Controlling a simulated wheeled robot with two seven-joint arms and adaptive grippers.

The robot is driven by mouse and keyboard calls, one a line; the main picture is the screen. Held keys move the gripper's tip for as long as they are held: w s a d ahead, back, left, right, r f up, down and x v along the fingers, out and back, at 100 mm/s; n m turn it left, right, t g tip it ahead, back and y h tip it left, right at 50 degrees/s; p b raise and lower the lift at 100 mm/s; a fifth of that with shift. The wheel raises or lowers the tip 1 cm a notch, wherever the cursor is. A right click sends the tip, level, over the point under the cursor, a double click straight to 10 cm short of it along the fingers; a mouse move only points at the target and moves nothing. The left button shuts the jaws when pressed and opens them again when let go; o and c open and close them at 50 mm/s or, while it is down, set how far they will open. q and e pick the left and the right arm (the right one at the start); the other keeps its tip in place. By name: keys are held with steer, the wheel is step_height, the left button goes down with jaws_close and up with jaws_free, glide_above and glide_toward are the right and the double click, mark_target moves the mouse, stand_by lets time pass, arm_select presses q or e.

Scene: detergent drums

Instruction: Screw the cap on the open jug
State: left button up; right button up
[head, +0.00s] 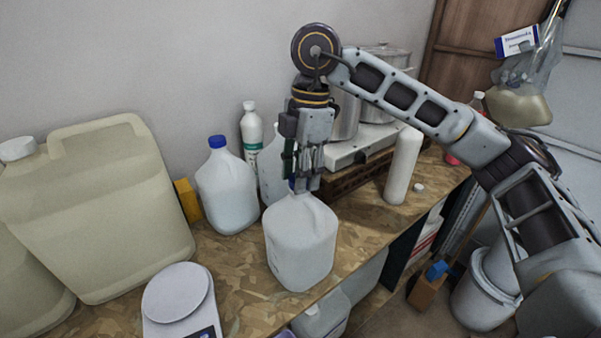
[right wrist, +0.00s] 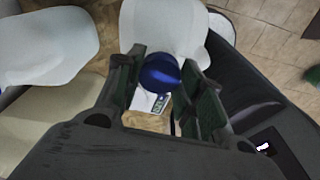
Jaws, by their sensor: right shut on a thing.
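The front jug (head: 300,245), white and translucent with a handle, stands upright on the wood-chip board bench. My right gripper (head: 305,184) points straight down over its neck and hides the mouth. It is shut on a blue cap (right wrist: 160,73), held between the fingertips in the right wrist view. A white jug body (right wrist: 165,25) shows beyond the cap there. I cannot tell whether the cap touches the neck or how far it is seated. My left gripper is not in view.
A similar jug with a blue cap (head: 228,188) stands behind left. Large beige drums (head: 110,210) fill the left side. A white scale (head: 178,295) lies at the front. A white bottle (head: 403,165) and a hotplate with pots (head: 365,143) stand right and behind.

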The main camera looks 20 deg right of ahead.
steer(key=shift+f+m, duration=0.1)
steer(key=shift+m, duration=1.5)
steer(key=o, duration=0.4)
steer(key=shift+o, duration=0.2)
steer(key=shift+n, duration=2.8)
